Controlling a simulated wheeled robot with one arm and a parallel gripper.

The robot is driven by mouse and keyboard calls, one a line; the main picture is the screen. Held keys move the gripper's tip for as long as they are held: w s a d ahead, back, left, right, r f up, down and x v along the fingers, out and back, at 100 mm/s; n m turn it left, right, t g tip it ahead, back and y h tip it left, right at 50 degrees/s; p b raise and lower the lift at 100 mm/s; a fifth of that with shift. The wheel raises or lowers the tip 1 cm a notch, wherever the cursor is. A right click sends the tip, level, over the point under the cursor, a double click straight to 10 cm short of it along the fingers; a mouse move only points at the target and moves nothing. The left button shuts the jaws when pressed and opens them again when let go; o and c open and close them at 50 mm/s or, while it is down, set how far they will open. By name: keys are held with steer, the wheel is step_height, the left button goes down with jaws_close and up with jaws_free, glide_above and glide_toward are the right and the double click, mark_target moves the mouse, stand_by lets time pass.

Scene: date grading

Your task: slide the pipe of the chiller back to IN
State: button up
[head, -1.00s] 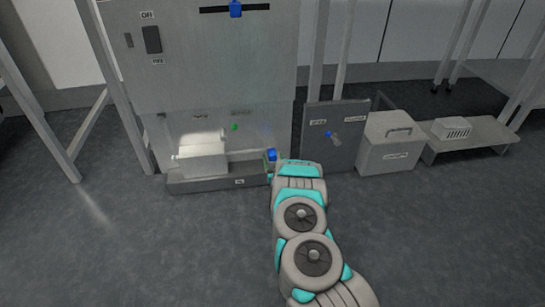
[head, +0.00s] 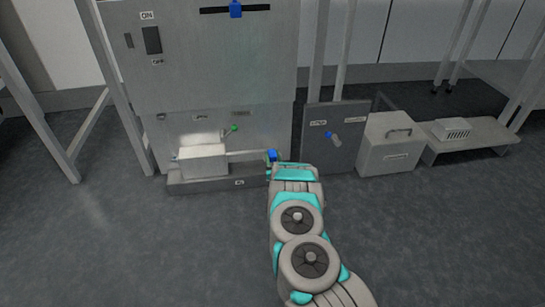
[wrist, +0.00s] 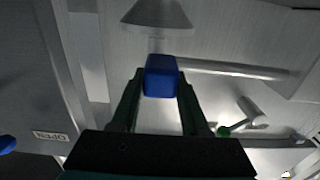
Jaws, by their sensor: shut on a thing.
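The chiller (head: 210,70) is the tall grey cabinet at the left in the head view. Its thin pale pipe (head: 245,153) runs level low across the front, from a white box to a blue grip (head: 271,154). In the wrist view, my gripper (wrist: 160,88) has its two dark fingers shut on the blue grip (wrist: 161,72), one on each side. The pipe (wrist: 230,69) extends right from there. In the head view, my arm hides most of the gripper. A small label on the base below is too blurred to read surely.
A white box (head: 203,161) sits on the low base (head: 205,186). A green-tipped lever (head: 233,128) is just above the pipe. The front floor is clear.

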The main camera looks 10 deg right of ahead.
jaws_close()
stand_by(0.8)
